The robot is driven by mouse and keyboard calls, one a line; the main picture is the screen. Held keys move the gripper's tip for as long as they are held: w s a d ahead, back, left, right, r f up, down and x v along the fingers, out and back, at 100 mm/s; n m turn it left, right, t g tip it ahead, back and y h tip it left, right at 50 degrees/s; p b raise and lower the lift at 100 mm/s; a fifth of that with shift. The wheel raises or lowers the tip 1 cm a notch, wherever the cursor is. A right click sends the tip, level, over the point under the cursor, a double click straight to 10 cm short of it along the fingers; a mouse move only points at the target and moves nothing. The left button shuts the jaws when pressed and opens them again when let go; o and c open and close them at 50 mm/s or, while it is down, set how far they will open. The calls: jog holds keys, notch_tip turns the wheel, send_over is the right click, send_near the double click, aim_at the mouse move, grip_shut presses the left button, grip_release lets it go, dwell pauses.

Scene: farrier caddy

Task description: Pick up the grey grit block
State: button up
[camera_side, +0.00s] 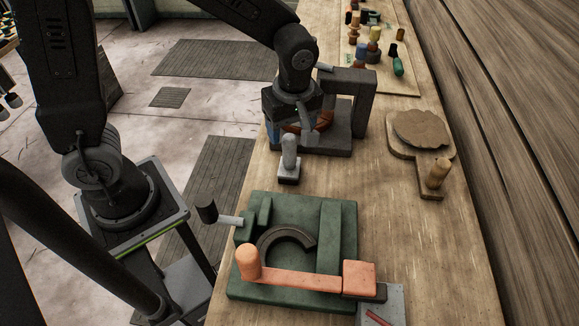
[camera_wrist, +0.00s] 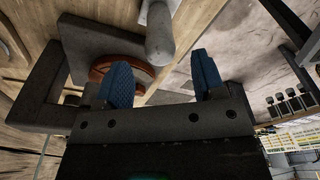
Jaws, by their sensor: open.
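A small grey block with an upright rounded grey handle, which looks like the grit block (camera_side: 289,172), stands on the bench just in front of the grey caddy (camera_side: 364,85). Its pale handle (camera_wrist: 160,32) shows in the wrist view, beyond and between my fingers. My gripper (camera_side: 287,132) is at the caddy's left side, above and behind the block. In the wrist view my two blue fingers (camera_wrist: 163,80) are apart with nothing between them. A reddish-brown round thing (camera_wrist: 128,50) sits in the caddy, partly hidden by my gripper in the side view.
A green fixture (camera_side: 340,225) with a dark horseshoe shape (camera_side: 270,240) and an orange-handled bar (camera_side: 300,279) stands in front. A wooden board (camera_side: 430,183) with a brown disc lies at right. Several small coloured items stand at the back. The bench's left edge is close to the block.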

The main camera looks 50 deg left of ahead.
aim_at(289, 147)
jog(key=shift+a+f, duration=0.1)
jog(key=shift+f, duration=2.8)
jog(key=shift+c, duration=0.4)
grip_shut()
jog(key=r, duration=0.4)
jog(key=shift+a+r, duration=0.2)
jog(key=shift+r, duration=0.15)
jog(key=s+a+r, duration=0.3)
jog(key=a+r, duration=0.3)
jog(key=a, duration=0.5)
jog(key=shift+r, duration=0.2)
